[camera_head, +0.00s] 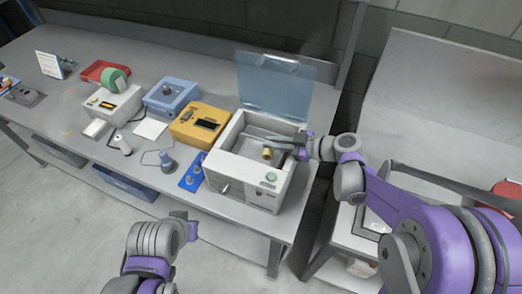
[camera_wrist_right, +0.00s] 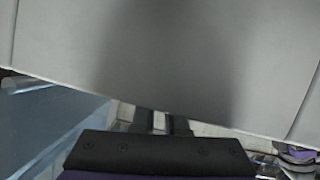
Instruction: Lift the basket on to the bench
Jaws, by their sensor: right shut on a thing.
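A white box-shaped machine (camera_head: 238,187) stands on the bench (camera_head: 60,112) with its clear blue lid (camera_head: 273,85) raised. The basket (camera_head: 252,138) appears only as thin grey bars inside the machine's opening. A small brass-coloured part (camera_head: 267,153) shows there. My right gripper (camera_head: 278,145) reaches in from the right over the opening and is shut on the basket. The exact grip is too small to see. My right wrist view shows dark fingers (camera_wrist_right: 162,122) partly hidden by a grey surface. My left gripper (camera_head: 190,227) is in front of the bench, apart from everything; its jaws are unclear.
Left of the machine stand a yellow box (camera_head: 192,133), a blue box (camera_head: 165,97), a white device with a green roll (camera_head: 115,79) and a red tray (camera_head: 100,70). A blue strip (camera_head: 191,174) lies close to the machine.

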